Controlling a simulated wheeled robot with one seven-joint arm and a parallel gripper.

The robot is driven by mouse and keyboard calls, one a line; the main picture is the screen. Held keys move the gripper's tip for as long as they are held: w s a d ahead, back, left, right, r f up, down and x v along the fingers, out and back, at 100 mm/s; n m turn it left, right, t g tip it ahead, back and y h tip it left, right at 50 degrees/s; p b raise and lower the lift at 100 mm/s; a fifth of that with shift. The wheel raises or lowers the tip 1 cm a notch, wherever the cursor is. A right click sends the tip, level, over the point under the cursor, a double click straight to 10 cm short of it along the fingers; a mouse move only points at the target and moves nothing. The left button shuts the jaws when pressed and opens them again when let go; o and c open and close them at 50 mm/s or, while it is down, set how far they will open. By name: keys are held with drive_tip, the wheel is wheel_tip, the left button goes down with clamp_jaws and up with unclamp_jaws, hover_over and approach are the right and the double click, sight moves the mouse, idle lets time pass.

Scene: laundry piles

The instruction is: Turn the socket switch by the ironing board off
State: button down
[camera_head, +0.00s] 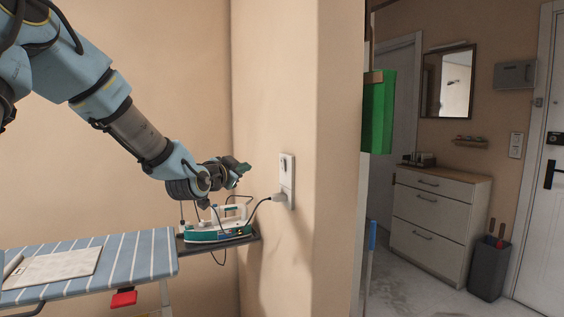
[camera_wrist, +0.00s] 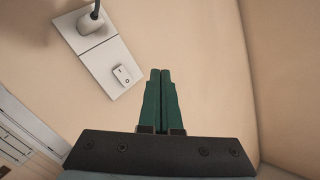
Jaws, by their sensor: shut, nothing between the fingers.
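A white socket plate (camera_head: 287,181) is fixed on the wall to the right of the ironing board (camera_head: 120,262). A plug (camera_head: 280,197) with a dark cord sits in its lower part. In the wrist view the plate (camera_wrist: 96,50) lies at upper left, with the plug (camera_wrist: 90,22) at the top edge and a small rocker switch (camera_wrist: 122,76) at the near end. My gripper (camera_wrist: 160,72) has green fingers closed together and empty, to the right of the switch in that view. In the head view my gripper (camera_head: 242,168) is left of the plate, apart from it.
An iron (camera_head: 218,228) stands on the board's end rest (camera_head: 250,238) below my gripper, with its cord looping up to the plug. A wall corner (camera_head: 318,150) lies right of the socket.

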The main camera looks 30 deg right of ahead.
sight(282, 165)
drive_tip(key=d+r, duration=0.1)
drive_tip(key=d, duration=0.6)
drive_tip(key=shift+s+d+b, duration=0.35)
drive_tip(key=shift+s+d, duration=0.05)
drive_tip(key=shift+s, duration=0.05)
drive_tip(key=shift+d, duration=0.1)
idle(1.6)
drive_tip(key=shift+d+b, duration=0.3)
drive_tip(key=shift+b, duration=0.05)
drive_tip(key=shift+s+d, duration=0.1)
drive_tip(key=shift+d, duration=0.2)
idle(0.5)
idle(0.3)
drive_tip(key=shift+a+b, duration=0.6)
drive_tip(key=shift+a, duration=0.1)
